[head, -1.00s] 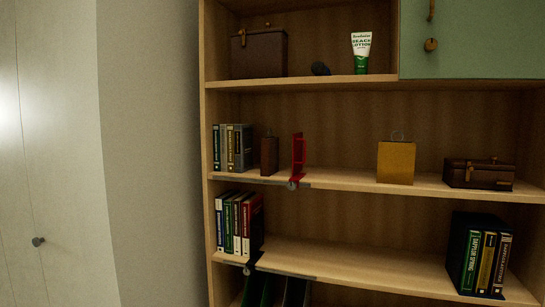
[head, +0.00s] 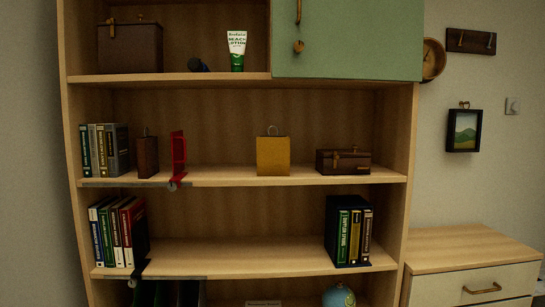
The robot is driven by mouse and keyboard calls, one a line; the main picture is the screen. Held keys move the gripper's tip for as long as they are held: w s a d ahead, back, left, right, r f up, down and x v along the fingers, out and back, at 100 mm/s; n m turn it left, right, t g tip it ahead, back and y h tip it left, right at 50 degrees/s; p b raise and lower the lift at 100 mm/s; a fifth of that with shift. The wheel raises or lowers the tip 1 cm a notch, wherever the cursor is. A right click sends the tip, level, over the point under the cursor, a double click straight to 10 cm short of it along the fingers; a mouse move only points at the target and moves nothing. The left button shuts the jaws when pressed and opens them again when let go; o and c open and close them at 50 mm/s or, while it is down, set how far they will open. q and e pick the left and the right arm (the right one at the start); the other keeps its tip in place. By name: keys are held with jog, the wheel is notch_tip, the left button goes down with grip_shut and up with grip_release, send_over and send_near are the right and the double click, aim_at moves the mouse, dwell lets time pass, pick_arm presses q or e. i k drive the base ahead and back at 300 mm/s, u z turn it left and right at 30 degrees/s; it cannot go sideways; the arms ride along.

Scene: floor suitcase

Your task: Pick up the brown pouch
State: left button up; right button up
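No thing in the head view is plainly a soft pouch, and I cannot tell which one is the brown pouch. A narrow upright brown object (head: 147,158) with a small loop on top stands on the middle shelf, between books and a red bookend. A mustard-brown bag-like object (head: 273,157) with a ring handle stands right of centre on that shelf. A small dark brown box (head: 343,161) with a handle sits further right. A larger brown case (head: 130,48) sits on the top shelf. Neither of my grippers is in view.
The wooden bookcase (head: 225,180) fills the centre. Several books (head: 105,150) and a red bookend (head: 178,157) are on the middle shelf's left. A lotion tube (head: 237,50) stands above. A green cabinet door (head: 350,38) is at upper right, a drawer unit (head: 470,250) at lower right.

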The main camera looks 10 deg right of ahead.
aim_at(146, 148)
jog(key=u, duration=0.35)
jog(key=i, duration=0.4)
jog(key=u, duration=0.8)
jog(key=i, duration=1.05)
jog(key=z, duration=0.15)
